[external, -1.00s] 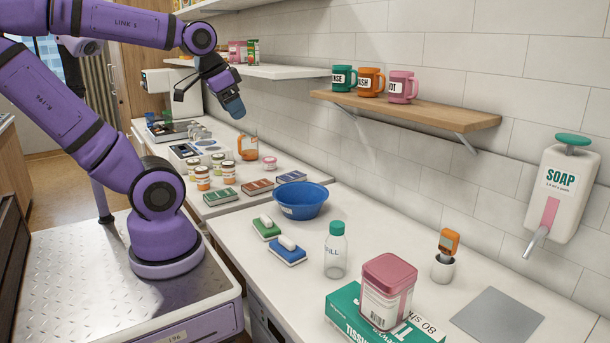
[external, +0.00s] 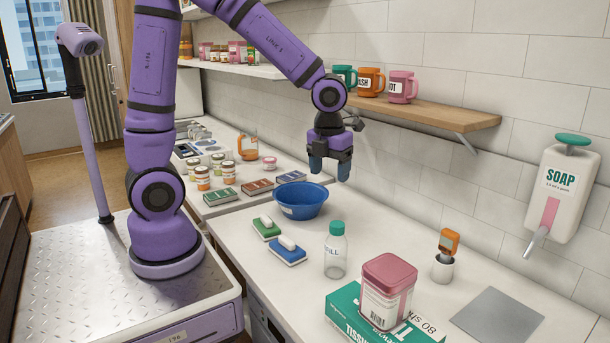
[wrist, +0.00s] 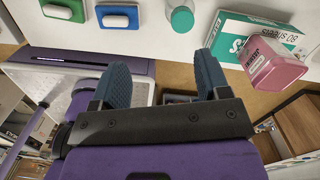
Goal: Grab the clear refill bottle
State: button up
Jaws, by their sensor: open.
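The clear refill bottle (external: 335,258) stands upright on the white counter, with a green cap and dark lettering on its side. In the wrist view its green cap (wrist: 182,19) shows near the top, beyond the fingertips and between their lines. My gripper (external: 330,172) hangs above the counter, higher than the bottle and farther back, near the blue bowl. In the wrist view its two dark blue fingers (wrist: 163,75) are spread apart with nothing between them.
A pink tin (external: 388,290) stands on a green tissue box (external: 345,310) right of the bottle. A blue bowl (external: 301,201) is behind. A wooden mug shelf (external: 430,113) juts from the wall.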

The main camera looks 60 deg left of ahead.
aim_at(337, 224)
jog(key=shift+d+f+m+g, duration=0.15)
jog(key=shift+d+f+m, duration=0.5)
jog(key=shift+f, duration=1.6)
jog(key=shift+d+f+m+g, duration=0.1)
jog(key=shift+d+f+m, duration=0.55)
jog(key=shift+f, duration=1.65)
jog(key=shift+d+f+m+g, duration=0.15)
jog(key=shift+d+f+m, duration=0.5)
jog(key=shift+f, duration=1.6)
jog(key=shift+a+m, duration=0.25)
jog(key=c, duration=1.2)
jog(key=shift+r, duration=0.15)
